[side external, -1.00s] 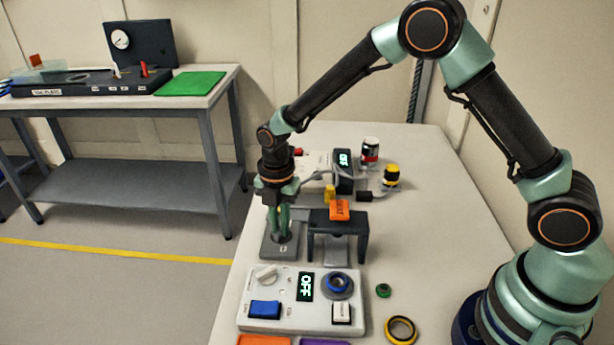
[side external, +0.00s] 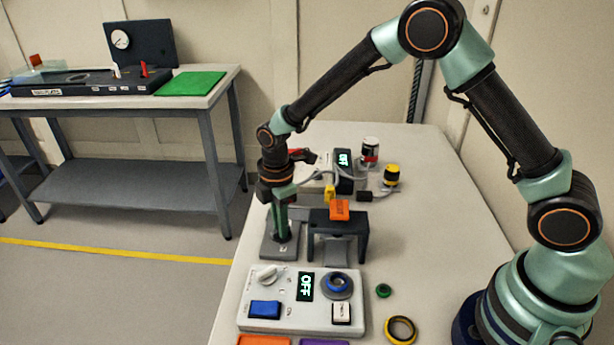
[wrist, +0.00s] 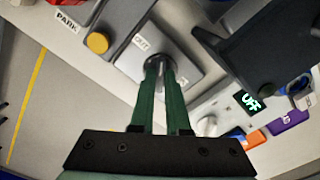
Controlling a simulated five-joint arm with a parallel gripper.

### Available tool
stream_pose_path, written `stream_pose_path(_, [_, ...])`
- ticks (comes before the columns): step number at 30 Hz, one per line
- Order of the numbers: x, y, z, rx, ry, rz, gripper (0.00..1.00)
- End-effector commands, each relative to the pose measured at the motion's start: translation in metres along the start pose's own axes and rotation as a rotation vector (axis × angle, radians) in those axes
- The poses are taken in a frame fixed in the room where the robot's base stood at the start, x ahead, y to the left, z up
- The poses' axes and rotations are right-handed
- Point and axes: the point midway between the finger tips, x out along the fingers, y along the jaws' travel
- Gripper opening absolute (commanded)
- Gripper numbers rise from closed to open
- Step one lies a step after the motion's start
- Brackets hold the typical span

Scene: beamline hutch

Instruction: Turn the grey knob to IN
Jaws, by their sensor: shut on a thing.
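A grey plate (side external: 270,250) lies on the table left of a dark bridge-shaped stand. It also shows in the wrist view (wrist: 128,66), with a label reading OUT (wrist: 141,43) at its upper left corner. A small round grey knob (wrist: 172,53) rises from the plate, mostly hidden by my fingers. My gripper (side external: 282,238) points straight down over the plate and is shut on the knob. In the wrist view my two green fingertips (wrist: 160,62) sit on either side of it. I cannot read the knob's pointer or an IN label.
The dark stand (side external: 355,243) with an orange block (side external: 340,210) is close on the right. A control panel (side external: 280,325) showing OFF, with a pale knob and blue switch, lies in front. Cables (side external: 315,176) and a second OFF display (side external: 344,160) are behind.

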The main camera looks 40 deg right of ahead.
Motion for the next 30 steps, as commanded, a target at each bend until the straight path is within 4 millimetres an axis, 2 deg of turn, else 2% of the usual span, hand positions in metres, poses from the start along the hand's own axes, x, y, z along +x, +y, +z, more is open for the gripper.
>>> stream_pose_path(30, [-0.0014,0.0000,0.0007,0.966,-0.001,-0.001,0.00])
